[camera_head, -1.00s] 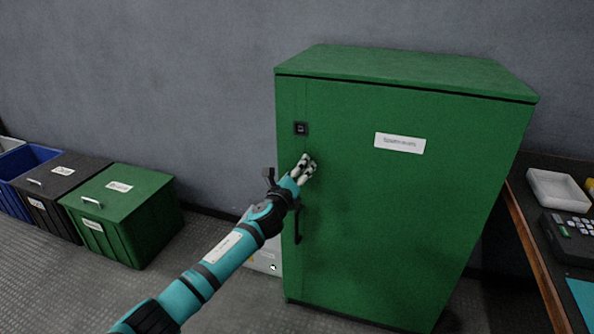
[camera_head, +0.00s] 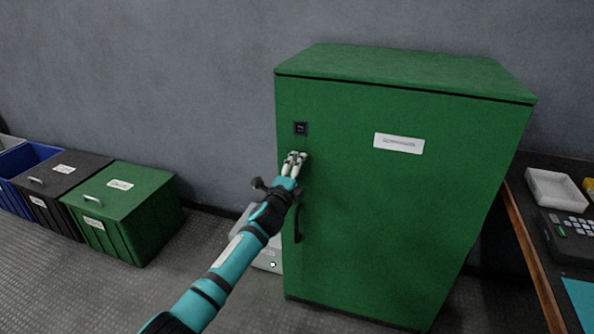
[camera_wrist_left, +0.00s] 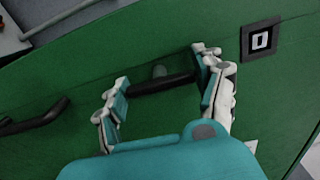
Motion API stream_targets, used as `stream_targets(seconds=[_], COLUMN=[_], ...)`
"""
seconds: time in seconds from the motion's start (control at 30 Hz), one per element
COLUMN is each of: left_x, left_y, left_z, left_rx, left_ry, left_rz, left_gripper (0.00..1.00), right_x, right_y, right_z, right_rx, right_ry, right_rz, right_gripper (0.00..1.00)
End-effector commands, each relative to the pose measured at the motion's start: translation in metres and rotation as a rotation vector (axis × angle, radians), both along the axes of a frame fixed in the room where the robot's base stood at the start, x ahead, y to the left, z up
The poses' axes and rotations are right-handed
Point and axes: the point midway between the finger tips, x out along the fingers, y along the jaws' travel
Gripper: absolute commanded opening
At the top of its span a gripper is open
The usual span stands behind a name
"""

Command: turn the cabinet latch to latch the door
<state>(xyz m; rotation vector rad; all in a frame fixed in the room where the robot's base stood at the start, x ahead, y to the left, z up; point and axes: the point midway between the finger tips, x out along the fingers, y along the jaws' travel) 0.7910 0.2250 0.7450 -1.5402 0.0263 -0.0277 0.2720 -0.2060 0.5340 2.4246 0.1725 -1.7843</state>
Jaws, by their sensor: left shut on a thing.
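The tall green cabinet (camera_head: 390,230) stands against the wall with its door face flush in its frame. The cabinet latch (camera_wrist_left: 163,84) is a dark bar on a grey pivot on the door, seen in the left wrist view. My left gripper (camera_head: 294,160) is at the door's left side and hides the latch in the head view. In the left wrist view, my left gripper's (camera_wrist_left: 160,88) fingers are shut on the latch, one at each end of the bar. A black pull handle (camera_head: 298,222) is below. My right gripper is out of view.
A small black square plate (camera_head: 301,129) sits above the latch, and a white label (camera_head: 398,143) is on the door. A green bin (camera_head: 125,210) and other bins stand left. A table (camera_head: 522,215) with a white tray (camera_head: 556,190) stands right.

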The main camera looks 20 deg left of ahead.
Motion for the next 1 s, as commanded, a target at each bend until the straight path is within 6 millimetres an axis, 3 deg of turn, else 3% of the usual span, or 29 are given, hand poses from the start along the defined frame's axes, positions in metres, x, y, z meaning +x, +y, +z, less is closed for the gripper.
stream_targets(seconds=[0.63, 0.67, 0.7, 0.83, 1.0], left_x=[-0.0002, -0.0002, -0.0002, -0.0002, -0.0001], left_y=[0.0004, 0.0004, 0.0003, 0.0001, 0.0], left_z=[-0.0018, -0.0018, -0.0018, -0.0013, -0.0006], left_rx=[-0.05, -0.05, -0.05, -0.048, -0.046], left_ry=[0.005, 0.005, 0.005, 0.004, 0.003], left_rz=[0.001, 0.001, 0.001, 0.001, 0.0], left_gripper=[0.36, 0.72, 0.77, 0.92, 0.92], right_x=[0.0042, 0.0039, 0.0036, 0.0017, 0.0], right_y=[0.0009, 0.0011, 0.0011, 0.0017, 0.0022], right_z=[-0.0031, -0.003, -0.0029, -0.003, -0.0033], right_rx=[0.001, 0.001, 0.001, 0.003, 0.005], right_ry=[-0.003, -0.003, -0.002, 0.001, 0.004], right_rz=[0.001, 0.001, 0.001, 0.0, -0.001], right_gripper=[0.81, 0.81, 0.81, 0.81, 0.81])
